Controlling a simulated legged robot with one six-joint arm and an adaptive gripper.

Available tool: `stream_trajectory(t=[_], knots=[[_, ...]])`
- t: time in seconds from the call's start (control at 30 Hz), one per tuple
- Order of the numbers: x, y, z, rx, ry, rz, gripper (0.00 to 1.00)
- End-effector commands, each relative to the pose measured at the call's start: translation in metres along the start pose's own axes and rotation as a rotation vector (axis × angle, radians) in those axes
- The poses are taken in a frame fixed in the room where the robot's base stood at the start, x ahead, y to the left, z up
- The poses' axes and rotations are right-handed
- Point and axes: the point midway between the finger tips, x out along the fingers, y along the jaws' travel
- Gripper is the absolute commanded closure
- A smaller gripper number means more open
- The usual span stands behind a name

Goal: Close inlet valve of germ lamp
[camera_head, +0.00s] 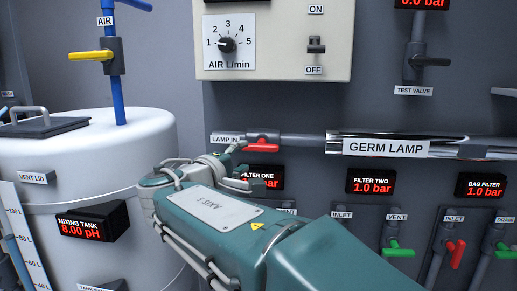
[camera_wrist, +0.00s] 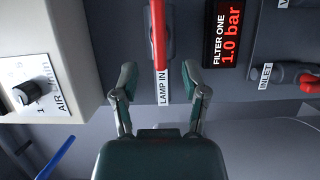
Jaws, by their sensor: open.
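The germ lamp's inlet valve, labelled LAMP IN, has a red handle (camera_head: 262,148) that lies roughly along the grey pipe, left of the silver germ lamp (camera_head: 380,148). In the wrist view the red handle (camera_wrist: 157,35) runs up the picture, just beyond the LAMP IN label (camera_wrist: 163,84). My gripper (camera_wrist: 159,80) is open and empty, its two fingers on either side of the label in the picture. The handle appears ahead of the fingertips, with no contact visible. In the head view my arm hides most of the gripper.
The FILTER ONE display (camera_wrist: 228,35) is right of the handle in the wrist view. A control box (camera_head: 275,40) with an air knob is above the valve. The white mixing tank (camera_head: 90,165) stands left. Green and red valves (camera_head: 397,248) are at lower right.

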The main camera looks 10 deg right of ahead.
Motion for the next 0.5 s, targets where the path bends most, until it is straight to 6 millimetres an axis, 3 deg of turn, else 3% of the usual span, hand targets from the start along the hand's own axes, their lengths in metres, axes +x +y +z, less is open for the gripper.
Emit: stream_trajectory(t=[0.3,0.5], knots=[[0.057,-0.001,0.0,-0.001,-0.003,-0.001,0.43],[0.074,-0.001,0.0,-0.001,-0.001,-0.001,0.43]])
